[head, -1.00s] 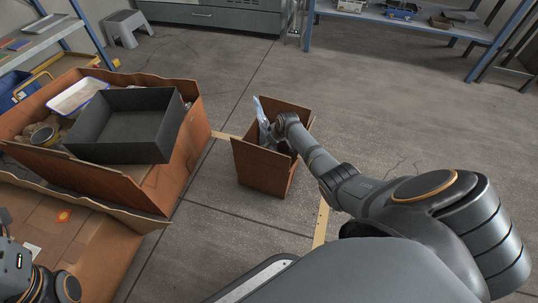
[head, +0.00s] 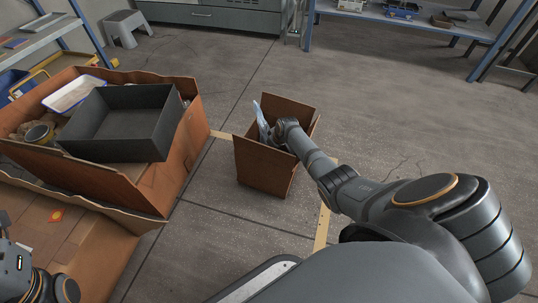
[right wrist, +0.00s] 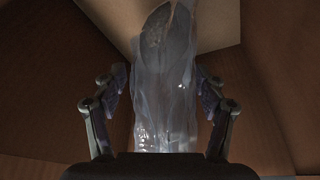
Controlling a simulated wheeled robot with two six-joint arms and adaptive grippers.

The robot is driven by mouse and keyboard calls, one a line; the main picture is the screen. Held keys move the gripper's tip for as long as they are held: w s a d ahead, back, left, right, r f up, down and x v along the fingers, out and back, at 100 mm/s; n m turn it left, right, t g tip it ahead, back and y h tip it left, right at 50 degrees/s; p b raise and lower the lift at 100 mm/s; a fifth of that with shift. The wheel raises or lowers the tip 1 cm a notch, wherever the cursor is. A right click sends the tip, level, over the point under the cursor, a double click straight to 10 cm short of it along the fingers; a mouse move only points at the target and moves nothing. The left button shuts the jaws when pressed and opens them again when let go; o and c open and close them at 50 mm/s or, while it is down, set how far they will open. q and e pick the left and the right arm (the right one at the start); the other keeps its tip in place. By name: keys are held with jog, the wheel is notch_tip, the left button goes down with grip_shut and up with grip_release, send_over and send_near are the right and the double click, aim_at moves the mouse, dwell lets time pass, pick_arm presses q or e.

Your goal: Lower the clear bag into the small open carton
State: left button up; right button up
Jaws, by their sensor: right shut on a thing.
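The small open carton (head: 265,168) stands on the floor in the middle of the head view, its top open. The clear bag (head: 262,122) is at the carton's left side, with its upper part showing above the rim; its lower part is hidden. My right gripper reaches down into the carton's mouth, its fingertips hidden in the head view. In the right wrist view, the right gripper (right wrist: 164,88) is shut on the clear bag (right wrist: 163,60), with a finger on each side and brown carton walls around. Only part of my left arm shows at lower left; its gripper is out of view.
A large carton (head: 178,150) at left holds a dark grey tray (head: 118,150) and other items. A step stool (head: 124,28) and a blue-framed shelf (head: 400,18) stand at the back. Floor right of the small carton is clear.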

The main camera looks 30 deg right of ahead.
jog(key=shift+r, duration=0.1)
dwell(0.3)
jog(key=o, duration=1.7)
jog(key=shift+c, duration=0.2)
jog(key=shift+o, duration=1.1)
jog(key=shift+s, duration=0.1)
jog(key=v, duration=1.2)
